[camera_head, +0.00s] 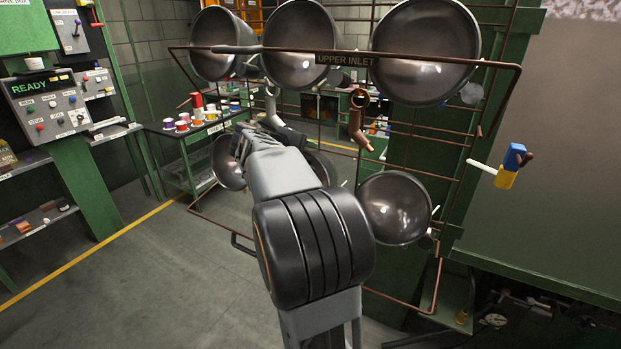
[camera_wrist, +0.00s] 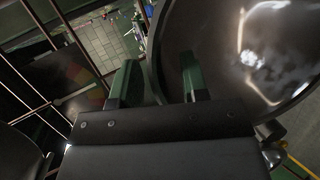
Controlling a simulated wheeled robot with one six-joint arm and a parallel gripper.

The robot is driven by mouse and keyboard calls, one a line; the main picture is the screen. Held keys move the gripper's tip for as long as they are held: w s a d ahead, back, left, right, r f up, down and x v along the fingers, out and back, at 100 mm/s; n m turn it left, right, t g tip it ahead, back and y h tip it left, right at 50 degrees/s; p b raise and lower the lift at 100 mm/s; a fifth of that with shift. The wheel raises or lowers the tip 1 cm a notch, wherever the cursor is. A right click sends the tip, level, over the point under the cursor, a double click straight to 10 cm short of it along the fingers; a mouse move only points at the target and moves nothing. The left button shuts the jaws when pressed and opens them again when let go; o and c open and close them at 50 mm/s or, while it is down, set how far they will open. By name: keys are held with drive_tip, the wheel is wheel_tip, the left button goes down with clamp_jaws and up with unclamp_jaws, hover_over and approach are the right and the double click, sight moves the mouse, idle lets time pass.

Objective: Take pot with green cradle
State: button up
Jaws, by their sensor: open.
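Several dark metal pots hang on a brown wire rack (camera_head: 497,85): the upper left pot (camera_head: 215,40), upper middle pot (camera_head: 300,45) and upper right pot (camera_head: 425,55). Below are a lower left pot (camera_head: 228,165), a lower right pot (camera_head: 395,207) and one mostly hidden behind my arm. My gripper is open; in the wrist view its dark green fingers (camera_wrist: 159,82) appear on either side of a large pot's (camera_wrist: 245,55) near rim, one overlapping the bowl. Contact and which pot this is cannot be told. No green cradle can be made out for certain.
A sign reading "UPPER INLET" (camera_head: 346,60) sits on the rack. A brown hook (camera_head: 357,120) and a blue and yellow handled peg (camera_head: 510,165) stick out. A green cart (camera_head: 183,137) with cups stands behind left. The floor at left is clear.

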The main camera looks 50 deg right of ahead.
drive_tip(key=shift+s+d+f, duration=0.1)
drive_tip(key=shift+d+f, duration=0.15)
drive_tip(key=shift+d, duration=0.25)
drive_tip(key=shift+c, duration=0.2)
clamp_jaws()
